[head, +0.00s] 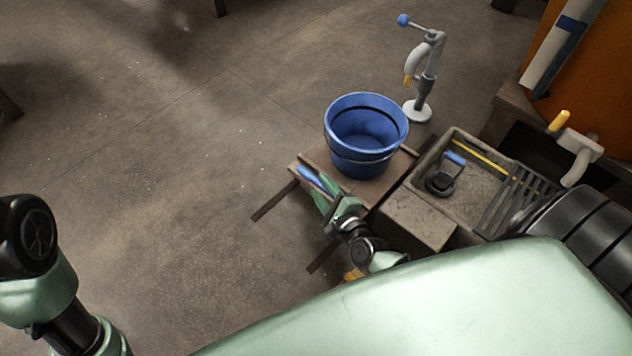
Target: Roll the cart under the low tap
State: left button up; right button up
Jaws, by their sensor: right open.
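A blue bucket (366,135) stands upright on a low, flat wooden cart (379,192) right of the middle. A grey standing tap (424,75) with a blue knob rises from a round white base just behind the bucket. My right gripper (318,186) is at the cart's near-left edge, with its green fingers open. A blue piece (309,175) lies beside or between the fingers; I cannot tell whether they touch it. The cart's wheels are not visible. Part of my left arm shows at the lower left, but its gripper is out of frame.
A stone sink (420,222) with a black, blue-handled object (441,182) and a slatted rack stands close right of the cart. A second tap (578,150) with a yellow lever is mounted farther right, by an orange tank (592,95). Open concrete floor (150,150) lies left.

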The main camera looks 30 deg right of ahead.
jog(key=shift+b+x, duration=0.45)
jog(key=shift+x, duration=1.35)
jog(key=shift+c, duration=0.2)
grip_shut()
jog(key=shift+f, duration=0.1)
